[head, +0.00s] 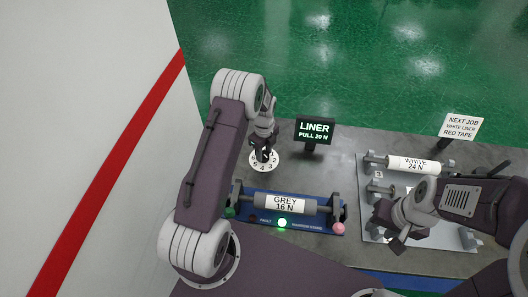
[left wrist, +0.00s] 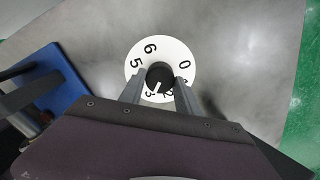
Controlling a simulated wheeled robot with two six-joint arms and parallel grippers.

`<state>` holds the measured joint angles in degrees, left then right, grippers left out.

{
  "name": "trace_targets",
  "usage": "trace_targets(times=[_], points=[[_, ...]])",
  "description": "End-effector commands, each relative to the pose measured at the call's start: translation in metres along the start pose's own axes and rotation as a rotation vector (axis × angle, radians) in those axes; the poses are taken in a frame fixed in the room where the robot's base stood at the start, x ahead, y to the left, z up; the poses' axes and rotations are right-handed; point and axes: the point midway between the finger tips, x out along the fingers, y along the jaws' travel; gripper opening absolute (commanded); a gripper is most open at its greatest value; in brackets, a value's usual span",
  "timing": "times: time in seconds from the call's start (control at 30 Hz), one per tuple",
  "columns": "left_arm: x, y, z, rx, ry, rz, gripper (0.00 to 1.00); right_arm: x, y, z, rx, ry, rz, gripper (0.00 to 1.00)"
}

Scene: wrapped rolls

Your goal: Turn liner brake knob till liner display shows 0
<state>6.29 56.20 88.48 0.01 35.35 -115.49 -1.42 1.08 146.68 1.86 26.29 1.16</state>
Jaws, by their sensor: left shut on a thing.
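The liner display (head: 314,131) is a dark sign on a post reading "LINER PULL 20 N". The brake dial is a white numbered disc (head: 257,170) on the grey bench, left of the display; it also shows in the left wrist view (left wrist: 168,45). Its black knob (left wrist: 159,72) has a white pointer line directed near the 3. My left gripper (head: 263,154) is over the dial, its fingers closed on both sides of the knob. They hide part of the numbers. My right gripper (head: 386,228) is open and empty in front of the rack at the right.
A grey roll (head: 285,203) labelled "GREY 16 N" sits on a blue base with a lit green lamp (head: 282,223) and a pink knob (head: 338,228). A white roll (head: 414,164) labelled "WHITE 24 N" lies on the right rack. A "NEXT JOB" sign (head: 462,127) stands behind it.

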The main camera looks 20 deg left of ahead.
Motion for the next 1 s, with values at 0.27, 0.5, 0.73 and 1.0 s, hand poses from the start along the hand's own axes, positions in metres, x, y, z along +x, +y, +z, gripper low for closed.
trace_targets(times=[0.27,0.5,0.73,1.0], points=[[0.0002,-0.0004,0.0004,-0.067,-0.001,-0.001,0.0,0.0013,0.0,0.0001,0.0,0.0,0.0,0.36],[0.0003,-0.0005,0.0005,-0.245,-0.001,-0.002,0.0,0.0037,0.0001,0.0004,0.0,0.0,0.0,0.36],[-0.0001,-0.0007,0.0007,-0.464,-0.001,-0.003,0.0,0.0059,0.0001,0.0006,0.0,0.0,0.0,0.36],[-0.0004,-0.0007,0.0007,-0.721,-0.001,-0.003,0.0,0.0079,0.0002,0.0008,0.0,0.0,0.0,0.36]])
